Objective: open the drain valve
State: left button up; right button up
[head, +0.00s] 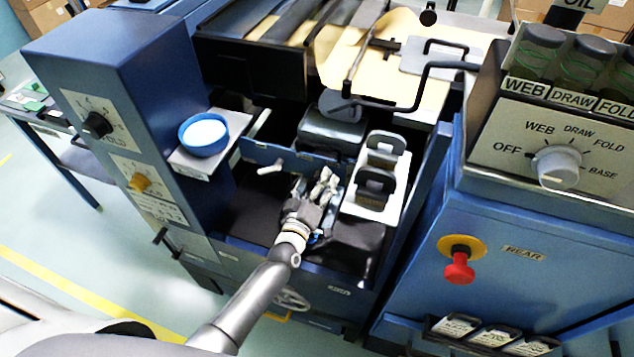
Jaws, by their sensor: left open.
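My left arm reaches up from the bottom of the head view into the open bay of the blue machine. My left gripper (321,184) is open, over the dark floor of the bay, just left of a white rack (386,205). I see nothing between its fingers. A grey handwheel (291,299) sits low on the machine's front, below my wrist and partly hidden by my arm. A small pale lever (270,168) lies at the left inside the bay, apart from the gripper. I cannot tell which part is the drain valve. My right gripper is not in view.
A blue bowl (204,134) stands on a small shelf left of the bay. A dial cabinet (118,95) bounds it at left. At right, a blue cabinet carries a red button (459,269) and a selector knob (557,166). A black crank bar (385,107) crosses above.

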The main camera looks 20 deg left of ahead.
pick_arm(q)
jog(key=s, duration=1.1)
jog(key=shift+s+a, duration=0.2)
jog(key=shift+s, duration=0.2)
jog(key=shift+f, duration=0.1)
